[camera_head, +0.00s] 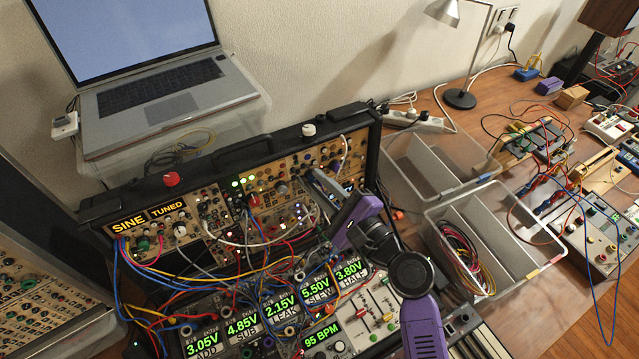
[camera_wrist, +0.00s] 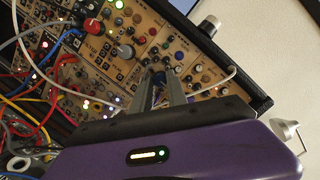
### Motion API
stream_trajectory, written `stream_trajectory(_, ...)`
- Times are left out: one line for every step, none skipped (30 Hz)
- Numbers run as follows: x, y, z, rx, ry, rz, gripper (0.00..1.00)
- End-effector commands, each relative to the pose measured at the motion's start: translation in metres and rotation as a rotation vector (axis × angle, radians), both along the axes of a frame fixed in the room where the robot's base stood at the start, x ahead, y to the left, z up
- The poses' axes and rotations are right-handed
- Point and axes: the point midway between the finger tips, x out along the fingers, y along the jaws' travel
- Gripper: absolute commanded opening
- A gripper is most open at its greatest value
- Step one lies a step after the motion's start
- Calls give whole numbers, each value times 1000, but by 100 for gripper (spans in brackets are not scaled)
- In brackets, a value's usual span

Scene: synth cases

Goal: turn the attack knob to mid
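The modular synth case (camera_head: 262,165) stands at the centre of the head view, its panel full of knobs and patch cables. My gripper (camera_head: 314,178) reaches to the right part of that panel. In the wrist view my gripper (camera_wrist: 160,78) has its two grey fingers apart at the panel, with a small dark blue knob (camera_wrist: 158,77) between the tips. I cannot tell whether the fingers touch it. No attack label is readable, so I cannot confirm which knob is the attack knob. The fingers and my purple wrist hide part of the panel and the knob's pointer.
Many patch cables (camera_head: 215,265) hang over the panel left of my gripper. A voltage display unit (camera_head: 270,318) lies in front. Clear bins (camera_head: 445,213) stand right. A laptop (camera_head: 165,100) sits behind left.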

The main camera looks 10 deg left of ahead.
Motion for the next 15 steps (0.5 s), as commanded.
stream_trajectory(0,0,-1,-1,1,1,0)
stream_trajectory(0,0,0,-1,1,1,0)
stream_trajectory(-1,0,0,-2,0,1,0)
stream_trajectory(0,0,-1,-3,0,1,0)
stream_trajectory(0,0,-1,-5,-2,2,0)
stream_trajectory(0,0,-1,-9,-4,3,0)
stream_trajectory(0,0,-1,-13,-7,3,0)
stream_trajectory(-1,0,-1,-18,-11,4,0)
stream_trajectory(-1,0,-1,-28,-17,6,0)
stream_trajectory(-1,1,-1,-36,-23,7,0)
stream_trajectory(-1,1,-1,-45,-30,8,0)
stream_trajectory(-1,0,-1,-60,-40,10,0)
stream_trajectory(0,0,-1,-74,-49,11,0)
stream_trajectory(0,0,-1,-88,-59,12,0)
stream_trajectory(0,0,-1,-109,-73,16,0)
